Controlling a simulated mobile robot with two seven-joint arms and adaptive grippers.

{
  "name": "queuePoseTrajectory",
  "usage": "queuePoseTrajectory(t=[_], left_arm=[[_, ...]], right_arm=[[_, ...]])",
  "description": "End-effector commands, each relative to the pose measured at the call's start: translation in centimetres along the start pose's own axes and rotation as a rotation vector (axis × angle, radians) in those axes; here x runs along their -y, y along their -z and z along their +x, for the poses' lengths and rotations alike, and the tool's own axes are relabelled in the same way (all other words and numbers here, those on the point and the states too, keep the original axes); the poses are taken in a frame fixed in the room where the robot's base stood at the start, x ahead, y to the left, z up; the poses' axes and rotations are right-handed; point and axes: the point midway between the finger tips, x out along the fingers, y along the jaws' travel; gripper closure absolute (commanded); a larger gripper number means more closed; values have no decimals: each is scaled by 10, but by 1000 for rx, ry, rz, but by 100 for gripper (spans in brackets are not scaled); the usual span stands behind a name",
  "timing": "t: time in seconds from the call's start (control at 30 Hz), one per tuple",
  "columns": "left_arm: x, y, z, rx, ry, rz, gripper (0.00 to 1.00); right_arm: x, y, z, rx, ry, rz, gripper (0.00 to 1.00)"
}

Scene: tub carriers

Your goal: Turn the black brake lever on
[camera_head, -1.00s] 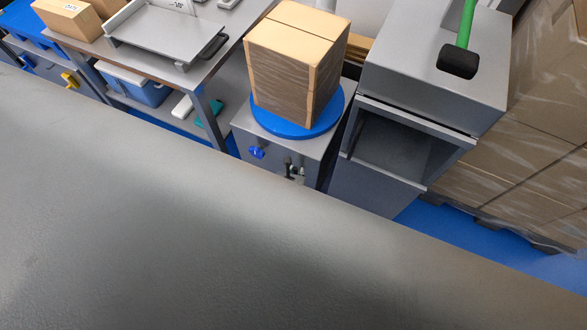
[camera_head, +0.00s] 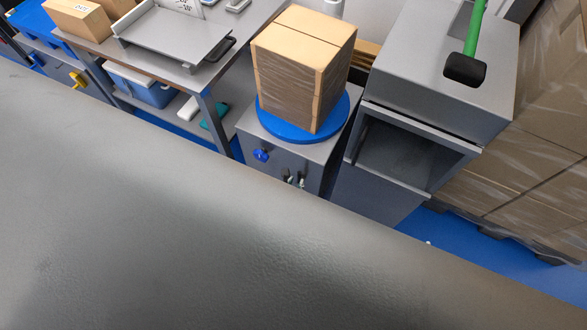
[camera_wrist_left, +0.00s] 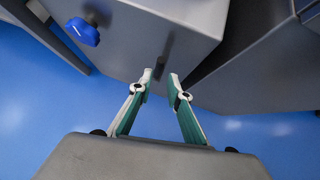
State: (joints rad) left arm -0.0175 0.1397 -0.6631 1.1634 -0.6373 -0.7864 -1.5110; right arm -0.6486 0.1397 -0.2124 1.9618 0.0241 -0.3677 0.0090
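The black brake lever (camera_wrist_left: 165,50) shows in the left wrist view as a dark, upright shape on the grey cabinet front, just beyond the fingertips. My left gripper (camera_wrist_left: 160,74) is open and empty, with a gap between its two green and white fingers. The lever lies roughly in line with that gap; I cannot tell whether they touch. My right gripper is not in view.
A blue knob (camera_head: 261,155) is left of the lever on the cabinet, also seen in the left wrist view (camera_wrist_left: 83,32). Above, a wrapped carton (camera_head: 302,75) stands on a blue turntable (camera_head: 278,130). A grey open-fronted cabinet (camera_head: 437,75) is close on the right. Blue floor is free below.

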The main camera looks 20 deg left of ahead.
Motion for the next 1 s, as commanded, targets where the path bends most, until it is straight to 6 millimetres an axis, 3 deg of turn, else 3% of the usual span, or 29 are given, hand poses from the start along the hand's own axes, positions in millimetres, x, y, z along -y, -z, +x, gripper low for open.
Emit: queuePoseTrajectory(t=[0.33,1.0], left_arm=[[0,0,-31,0,1,0,82],[0,0,-34,0,0,-7,82]], right_arm=[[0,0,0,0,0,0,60],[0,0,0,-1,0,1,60]])
